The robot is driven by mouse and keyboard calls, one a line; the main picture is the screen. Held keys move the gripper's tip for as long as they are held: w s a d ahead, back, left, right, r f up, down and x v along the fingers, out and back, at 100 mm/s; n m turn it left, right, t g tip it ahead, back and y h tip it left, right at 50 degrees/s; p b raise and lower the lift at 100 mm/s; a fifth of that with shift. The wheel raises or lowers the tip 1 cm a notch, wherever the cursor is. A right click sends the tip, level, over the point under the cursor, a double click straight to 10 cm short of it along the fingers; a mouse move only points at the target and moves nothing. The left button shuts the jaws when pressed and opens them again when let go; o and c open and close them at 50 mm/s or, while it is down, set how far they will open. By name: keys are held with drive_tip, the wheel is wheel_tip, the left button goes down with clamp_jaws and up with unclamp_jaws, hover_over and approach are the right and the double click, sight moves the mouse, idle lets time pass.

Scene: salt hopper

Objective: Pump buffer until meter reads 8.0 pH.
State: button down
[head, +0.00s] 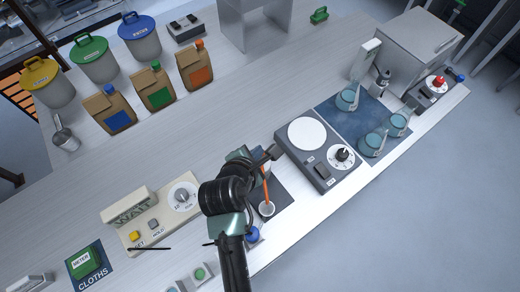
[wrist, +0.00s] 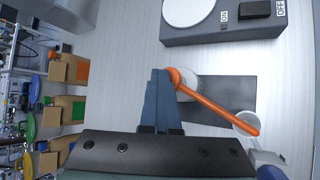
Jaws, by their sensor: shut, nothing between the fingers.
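My gripper (wrist: 163,74) is shut and empty, with its fingertips right beside the orange head of a pump in the wrist view. The pump's long orange spout (wrist: 215,103) slopes over to a white cup (wrist: 246,122). The pale pump bottle (wrist: 188,87) is partly hidden under the spout and behind my fingers. In the head view my gripper (head: 268,154) is over the bottle, and the orange spout (head: 265,188) points to the cup (head: 267,208). I cannot tell whether my fingers touch the pump head. A beige box (head: 150,215) has a display reading "WAIT", a dial and two buttons; no pH number is legible.
A grey hotplate-like device (head: 318,155) with a white disc and knob stands just right of my gripper. Teal flasks (head: 372,143) stand on a blue mat at right. Bags (head: 155,88) and lidded bins (head: 97,60) stand at back left. The counter's middle left is clear.

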drive_tip(key=shift+r+p, duration=0.9)
wheel_tip(320, 180, up, 5)
drive_tip(key=p, duration=0.5)
drive_tip(key=shift+p, duration=0.35)
